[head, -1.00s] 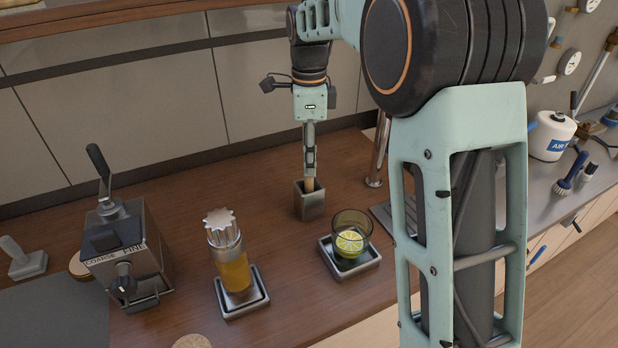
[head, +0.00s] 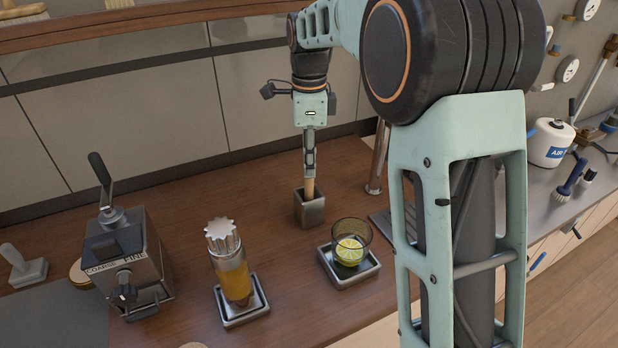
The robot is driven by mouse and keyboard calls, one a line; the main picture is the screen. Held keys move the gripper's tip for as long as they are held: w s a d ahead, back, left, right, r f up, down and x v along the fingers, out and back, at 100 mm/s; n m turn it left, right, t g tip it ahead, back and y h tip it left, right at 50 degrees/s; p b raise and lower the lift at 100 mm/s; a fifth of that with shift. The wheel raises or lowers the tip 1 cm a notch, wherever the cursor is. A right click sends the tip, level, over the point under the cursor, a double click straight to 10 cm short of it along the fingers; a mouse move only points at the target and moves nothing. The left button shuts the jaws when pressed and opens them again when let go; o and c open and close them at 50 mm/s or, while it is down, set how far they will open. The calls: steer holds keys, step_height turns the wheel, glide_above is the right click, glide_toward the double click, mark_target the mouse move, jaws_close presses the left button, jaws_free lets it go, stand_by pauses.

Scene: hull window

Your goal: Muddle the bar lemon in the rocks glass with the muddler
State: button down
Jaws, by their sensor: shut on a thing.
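The muddler (head: 309,188) is a light wooden stick standing upright, its lower end hidden inside a square metal holder (head: 309,212). My gripper (head: 309,170) points down above the holder and is shut on the muddler's upper part. The rocks glass (head: 351,241), of tinted clear glass, stands on a square metal tray (head: 368,272), to the right and in front of the holder. The bar lemon (head: 349,250), a yellow-green cut piece, lies inside the glass.
A grinder (head: 125,265) stands farther left. A metal post (head: 378,160) rises behind the rocks glass. Bare wooden counter lies between holder and amber glass.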

steer(key=shift+r+p, duration=2.65)
steer(key=shift+r, duration=0.6)
